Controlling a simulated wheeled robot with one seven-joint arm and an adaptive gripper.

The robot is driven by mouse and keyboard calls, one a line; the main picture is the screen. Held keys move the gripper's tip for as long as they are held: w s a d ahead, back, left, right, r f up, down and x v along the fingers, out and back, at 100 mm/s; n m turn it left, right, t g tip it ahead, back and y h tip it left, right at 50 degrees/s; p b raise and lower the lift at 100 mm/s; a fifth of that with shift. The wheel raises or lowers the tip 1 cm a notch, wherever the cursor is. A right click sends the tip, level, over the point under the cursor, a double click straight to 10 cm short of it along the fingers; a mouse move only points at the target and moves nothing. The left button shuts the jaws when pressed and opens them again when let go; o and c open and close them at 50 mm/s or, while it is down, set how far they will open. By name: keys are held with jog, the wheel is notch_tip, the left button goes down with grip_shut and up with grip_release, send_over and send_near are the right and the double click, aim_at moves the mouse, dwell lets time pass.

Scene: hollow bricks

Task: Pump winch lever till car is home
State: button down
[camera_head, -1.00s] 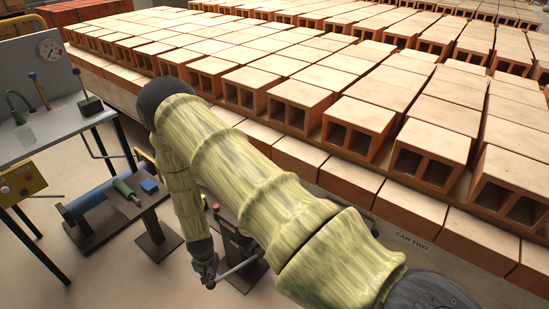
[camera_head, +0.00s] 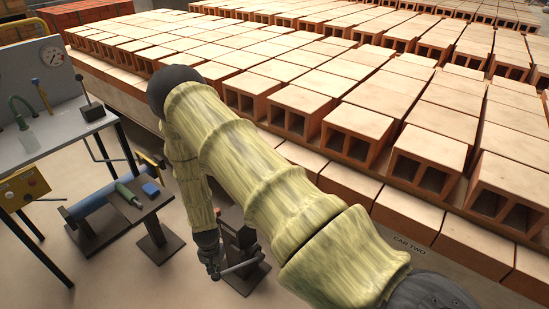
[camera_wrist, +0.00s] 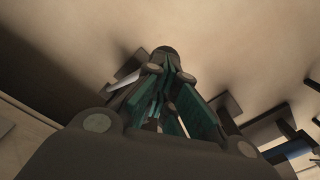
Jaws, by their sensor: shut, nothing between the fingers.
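The car marked CAR TWO (camera_head: 425,252) stands along the right, loaded with rows of hollow orange bricks (camera_head: 360,120). The winch (camera_head: 238,238) is a dark and reddish post on a floor plate, partly hidden behind my arm. Its grey lever (camera_head: 241,266) sticks out low toward the left. My gripper (camera_head: 215,274) points down at the lever's left end. In the wrist view my gripper (camera_wrist: 167,75) has its teal-lined fingers drawn together with nothing between them. A pale rod, apparently the lever (camera_wrist: 122,82), passes beside the fingers. I cannot tell whether they touch.
A grey bench (camera_head: 60,140) with a gauge (camera_head: 52,55) and a yellow control box (camera_head: 22,188) stands at the left. A low stand (camera_head: 140,205) with a blue block and a green-handled tool, and a blue cylinder (camera_head: 88,203), lie between bench and arm. Bare floor shows in front.

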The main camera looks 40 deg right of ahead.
jog(key=shift+w+d+r+p, duration=0.1)
jog(key=shift+d+r+p, duration=0.3)
jog(key=shift+d+r, duration=0.35)
jog(key=shift+w+d+r+p, duration=0.1)
jog(key=shift+d+r+p, duration=0.35)
jog(key=shift+r, duration=0.45)
jog(key=shift+d+r+p, duration=0.4)
jog(key=shift+d+r, duration=0.45)
jog(key=shift+d, duration=0.2)
jog(key=shift+w+r, duration=0.1)
notch_tip(320, 180, up, 7)
jog(key=p, duration=0.4)
